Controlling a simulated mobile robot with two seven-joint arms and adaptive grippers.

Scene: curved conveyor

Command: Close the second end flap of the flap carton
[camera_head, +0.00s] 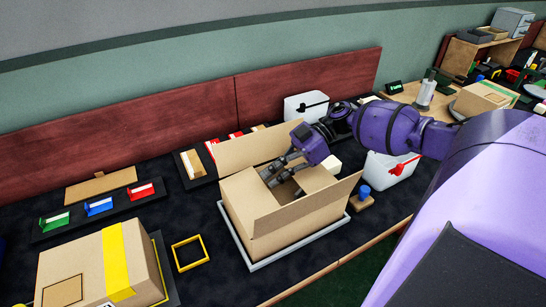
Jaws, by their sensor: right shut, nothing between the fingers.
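The flap carton (285,232) is an open tan cardboard box on a light grey tray (245,257) in the middle of the table. Its rear long flap (256,148) stands up, leaning back. Its front long flap (312,206) also stands up and hides part of the top. A flat tan panel, seemingly an end flap (236,190), lies across the left end. My right gripper (275,182) is shut and empty, pointing down at the top between the long flaps. The gripper and front flap hide the right end; that end flap's position is unclear. My left gripper is out of view.
A taped carton (90,268) and a yellow square frame (189,252) are at front left. Green, blue and red holders (99,207) stand behind them. White containers (306,106) and a blue-knobbed block (363,198) are near the carton. A red-brown board (130,122) borders the back.

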